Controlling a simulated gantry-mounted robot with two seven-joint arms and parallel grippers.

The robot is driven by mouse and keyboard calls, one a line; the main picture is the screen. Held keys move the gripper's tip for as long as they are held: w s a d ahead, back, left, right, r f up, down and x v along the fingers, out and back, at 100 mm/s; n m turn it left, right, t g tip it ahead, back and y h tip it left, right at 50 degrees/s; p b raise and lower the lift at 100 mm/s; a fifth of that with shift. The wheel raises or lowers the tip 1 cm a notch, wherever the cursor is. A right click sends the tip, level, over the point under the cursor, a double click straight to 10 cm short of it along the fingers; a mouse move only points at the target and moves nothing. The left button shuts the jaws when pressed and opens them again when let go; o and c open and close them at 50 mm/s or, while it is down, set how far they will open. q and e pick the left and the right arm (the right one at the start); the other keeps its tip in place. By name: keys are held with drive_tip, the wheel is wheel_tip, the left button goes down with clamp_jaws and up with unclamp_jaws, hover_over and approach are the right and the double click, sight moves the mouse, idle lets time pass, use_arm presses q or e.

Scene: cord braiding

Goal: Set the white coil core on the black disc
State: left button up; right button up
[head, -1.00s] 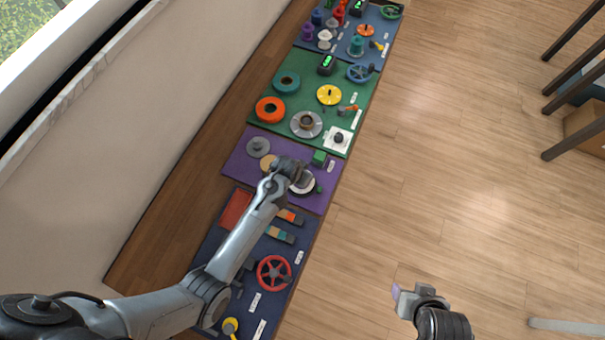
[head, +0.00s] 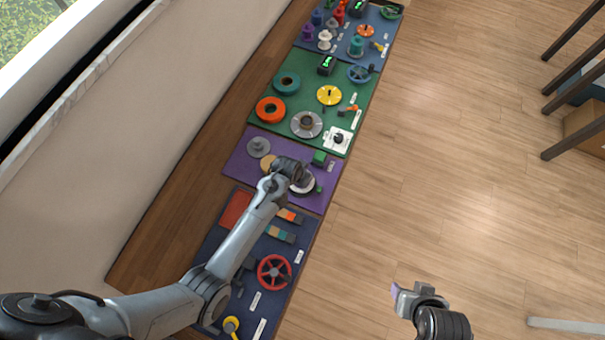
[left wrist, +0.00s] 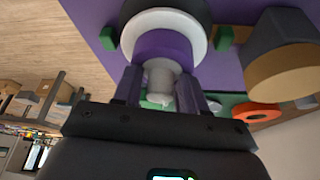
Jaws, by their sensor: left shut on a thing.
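The white coil core (left wrist: 196,42) shows in the left wrist view as a white round flange with a purple middle and a pale stem. My left gripper (left wrist: 160,92) is shut on the stem. A dark disc edge (left wrist: 165,3) shows just beyond the flange; I cannot tell whether the two touch. In the head view the left gripper (head: 297,181) is over the purple mat (head: 240,178), and hides most of the core and the black disc under it. My right gripper (head: 403,296) hangs over the floor at lower right, away from the mats; its jaw opening is unclear.
The green mat (head: 262,92) behind and blue mat (head: 213,237) in front hold other parts.

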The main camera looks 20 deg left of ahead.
use_arm(q)
drive_tip(key=shift+f, duration=0.2)
drive_tip(key=shift+f, duration=0.4)
drive_tip(key=shift+f+b, duration=0.3)
drive_tip(key=shift+f, duration=0.1)
idle(0.3)
drive_tip(key=o, duration=1.1)
drive_tip(key=shift+r, duration=0.1)
wheel_tip(320, 180, up, 4)
drive_tip(key=p, duration=0.4)
drive_tip(key=shift+f, duration=0.25)
wheel_tip(320, 180, up, 4)
drive_tip(key=p, duration=0.4)
drive_tip(key=shift+r+p, duration=0.15)
drive_tip(key=shift+p, duration=0.25)
